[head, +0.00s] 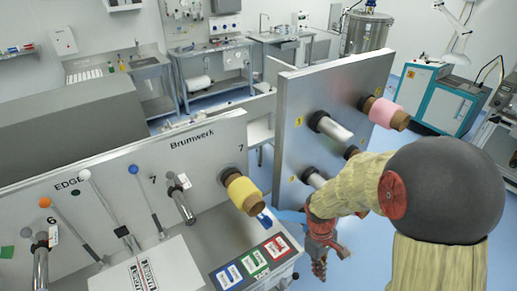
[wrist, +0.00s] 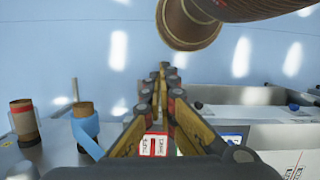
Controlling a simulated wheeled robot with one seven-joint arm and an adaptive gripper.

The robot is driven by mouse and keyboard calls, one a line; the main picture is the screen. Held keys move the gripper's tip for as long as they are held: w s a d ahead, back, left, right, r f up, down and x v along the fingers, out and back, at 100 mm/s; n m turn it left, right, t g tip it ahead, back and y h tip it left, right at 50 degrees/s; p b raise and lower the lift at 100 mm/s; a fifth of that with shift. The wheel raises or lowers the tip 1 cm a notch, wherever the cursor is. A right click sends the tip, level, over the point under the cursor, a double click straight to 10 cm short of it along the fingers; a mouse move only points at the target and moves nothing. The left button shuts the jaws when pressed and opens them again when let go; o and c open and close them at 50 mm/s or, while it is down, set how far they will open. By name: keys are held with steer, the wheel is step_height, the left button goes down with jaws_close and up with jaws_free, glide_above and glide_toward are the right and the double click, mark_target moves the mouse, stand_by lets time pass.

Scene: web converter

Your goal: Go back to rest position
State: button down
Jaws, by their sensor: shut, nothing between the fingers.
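My gripper (head: 319,268) hangs fingers-down in front of the tall metal panel, to the right of the Brumwerk panel. In the wrist view my gripper's fingers (wrist: 162,85) lie close together with nothing between them. The arm comes in from the right of the head view. The gripper is beside the right end of the machine's front ledge, near the coloured label buttons (head: 254,262). A red-framed label (wrist: 154,146) shows below the fingers in the wrist view.
A yellow roll (head: 243,194) sticks out of the Brumwerk panel (head: 188,150). A pink roll (head: 386,113) sits on the tall metal panel (head: 292,130). Levers with an orange knob (head: 45,202) and a blue knob (head: 133,169) stand at left. Open blue floor (head: 290,240) shows behind the gripper.

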steer(key=s+r+m+t+y+b, duration=0.1)
steer(key=s+r+m+t+b, duration=0.6)
steer(key=s+r+b, duration=0.4)
steer(key=t+b, duration=0.1)
steer(key=b, duration=0.3)
steer(key=shift+a+r+m+y, duration=0.3)
steer(key=shift+a+r, duration=0.05)
steer(key=shift+r, duration=0.05)
steer(key=shift+a, duration=0.1)
